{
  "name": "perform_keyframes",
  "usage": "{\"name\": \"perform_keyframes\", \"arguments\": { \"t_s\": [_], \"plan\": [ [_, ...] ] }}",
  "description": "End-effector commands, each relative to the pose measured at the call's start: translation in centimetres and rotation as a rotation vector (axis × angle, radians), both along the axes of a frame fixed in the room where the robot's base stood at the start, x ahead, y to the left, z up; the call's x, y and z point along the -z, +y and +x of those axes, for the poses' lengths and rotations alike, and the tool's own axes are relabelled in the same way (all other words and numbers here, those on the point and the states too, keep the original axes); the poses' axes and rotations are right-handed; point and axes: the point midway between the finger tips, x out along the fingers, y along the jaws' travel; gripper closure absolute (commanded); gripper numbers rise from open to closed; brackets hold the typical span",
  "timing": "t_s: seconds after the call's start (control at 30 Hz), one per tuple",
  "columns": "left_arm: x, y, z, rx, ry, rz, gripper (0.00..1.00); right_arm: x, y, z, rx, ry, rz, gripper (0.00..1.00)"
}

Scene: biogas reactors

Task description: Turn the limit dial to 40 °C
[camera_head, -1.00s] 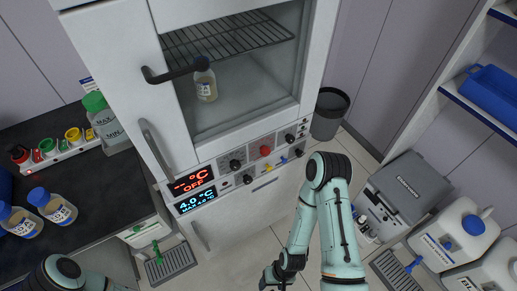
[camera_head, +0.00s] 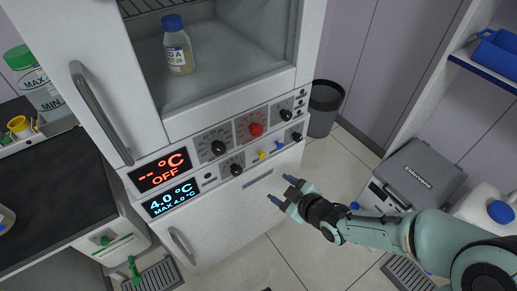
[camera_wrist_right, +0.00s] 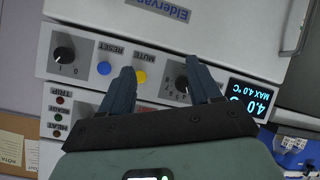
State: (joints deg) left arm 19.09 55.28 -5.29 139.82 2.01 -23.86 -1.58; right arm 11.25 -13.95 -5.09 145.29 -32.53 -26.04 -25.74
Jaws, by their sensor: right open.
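The control panel (camera_head: 205,172) on the cabinet front carries a red dial (camera_head: 256,130) and several black dials, including a large upper one (camera_head: 218,147) and a lower one (camera_head: 236,169). Their labels are too small to read, so I cannot tell which is the limit dial. The upper display (camera_head: 161,171) reads "-- °C OFF". The lower display (camera_head: 171,199) reads 4.0 °C, MAX 4.0 °C. My right gripper (camera_head: 281,189) is open and empty in front of the panel's lower edge. In the wrist view, a black dial (camera_wrist_right: 182,84) shows between its fingers, partly hidden. My left gripper is out of view.
A blue button (camera_head: 279,144) and yellow button (camera_head: 262,155) sit between the lower dials. A bottle (camera_head: 178,50) stands in the chamber above. A bin (camera_head: 325,105) and grey box (camera_head: 420,175) stand to the right.

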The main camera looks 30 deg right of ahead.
Motion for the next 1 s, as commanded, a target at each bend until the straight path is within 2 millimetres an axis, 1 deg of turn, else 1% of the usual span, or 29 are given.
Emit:
{"name": "perform_keyframes", "arguments": {
  "t_s": [0.03, 0.1, 0.2, 0.3, 0.4, 0.5, 0.57, 0.67, 0.73, 0.87, 0.97, 1.0],
  "plan": [
    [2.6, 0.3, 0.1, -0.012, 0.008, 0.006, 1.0, -1.1, -0.4, 0.2, -0.026, -0.094, -0.069, 0.37],
    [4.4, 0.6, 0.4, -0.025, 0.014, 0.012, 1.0, -3.7, -0.6, 0.0, -0.062, -0.209, -0.167, 0.37],
    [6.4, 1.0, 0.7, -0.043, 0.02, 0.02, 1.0, -7.1, -0.6, -1.0, -0.098, -0.352, -0.297, 0.37],
    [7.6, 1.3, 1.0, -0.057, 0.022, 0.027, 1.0, -9.8, -0.5, -2.3, -0.118, -0.461, -0.402, 0.37],
    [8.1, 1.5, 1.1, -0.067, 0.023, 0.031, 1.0, -11.7, -0.4, -3.4, -0.128, -0.529, -0.472, 0.37],
    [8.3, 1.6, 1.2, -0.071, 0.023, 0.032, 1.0, -12.6, -0.3, -4.0, -0.133, -0.562, -0.506, 0.37],
    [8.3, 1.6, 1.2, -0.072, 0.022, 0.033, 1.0, -12.8, -0.3, -4.1, -0.134, -0.567, -0.513, 0.37],
    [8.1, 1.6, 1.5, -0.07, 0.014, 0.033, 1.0, -12.8, -0.3, -3.9, -0.135, -0.565, -0.512, 0.37],
    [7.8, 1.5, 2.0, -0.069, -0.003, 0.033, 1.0, -12.8, -0.2, -3.5, -0.136, -0.563, -0.512, 0.37],
    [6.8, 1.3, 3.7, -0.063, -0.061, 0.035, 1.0, -12.8, -0.1, -2.4, -0.138, -0.559, -0.511, 0.37],
    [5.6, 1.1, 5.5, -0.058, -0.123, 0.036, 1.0, -12.9, -0.1, -1.4, -0.135, -0.559, -0.51, 0.37],
    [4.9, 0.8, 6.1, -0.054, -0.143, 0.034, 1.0, -12.9, 0.0, -1.0, -0.138, -0.558, -0.507, 0.37]
  ]
}}
